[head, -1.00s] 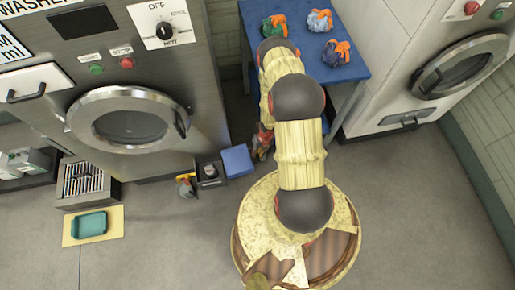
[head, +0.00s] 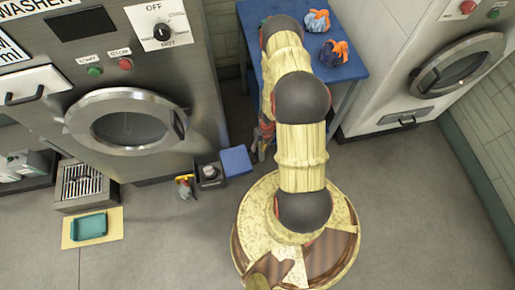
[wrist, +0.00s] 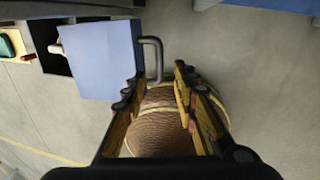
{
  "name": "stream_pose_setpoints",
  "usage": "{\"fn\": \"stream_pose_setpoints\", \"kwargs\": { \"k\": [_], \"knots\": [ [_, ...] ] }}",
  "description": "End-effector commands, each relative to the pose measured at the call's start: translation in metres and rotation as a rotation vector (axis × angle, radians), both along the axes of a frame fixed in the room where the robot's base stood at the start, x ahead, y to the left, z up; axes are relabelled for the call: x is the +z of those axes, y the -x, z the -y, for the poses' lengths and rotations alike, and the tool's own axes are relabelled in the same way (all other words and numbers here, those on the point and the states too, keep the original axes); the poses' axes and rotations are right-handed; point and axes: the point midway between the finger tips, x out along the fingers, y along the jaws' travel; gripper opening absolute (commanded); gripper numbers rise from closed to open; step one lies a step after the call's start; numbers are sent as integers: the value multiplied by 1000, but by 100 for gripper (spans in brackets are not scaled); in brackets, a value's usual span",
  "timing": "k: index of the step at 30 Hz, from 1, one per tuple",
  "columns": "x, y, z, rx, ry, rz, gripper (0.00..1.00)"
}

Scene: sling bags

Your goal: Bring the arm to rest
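My arm rises from its round base and reaches up the head view towards the blue table (head: 352,72), then folds down. My gripper (wrist: 159,75) points down in the wrist view. Its two fingers are apart with nothing held between them; only my own base shows behind the gap. In the head view my gripper (head: 264,138) is small and partly hidden behind the arm, beside the table's near left leg.
Blue-and-orange bags (head: 316,20) and (head: 333,52) lie on the table. A blue lid (wrist: 105,60) with a grey handle adjoins a dark open box (head: 209,175) by the washer (head: 128,120). A teal tray (head: 89,226) lies on a yellow mat. Floor around my base is clear.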

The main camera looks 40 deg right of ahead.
Motion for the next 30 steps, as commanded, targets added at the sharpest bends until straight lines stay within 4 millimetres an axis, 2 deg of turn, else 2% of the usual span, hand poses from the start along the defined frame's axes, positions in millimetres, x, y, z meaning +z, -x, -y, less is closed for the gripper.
{"fn": "stream_pose_setpoints", "kwargs": {
  "k": [4, 22, 26, 30],
  "knots": [
    [6, 1, 1, -1, 0, -1, 29],
    [6, 1, 1, -17, -2, -4, 29],
    [4, 5, 6, -112, 12, -33, 29],
    [1, 19, 20, -337, 62, -106, 29]
  ]
}}
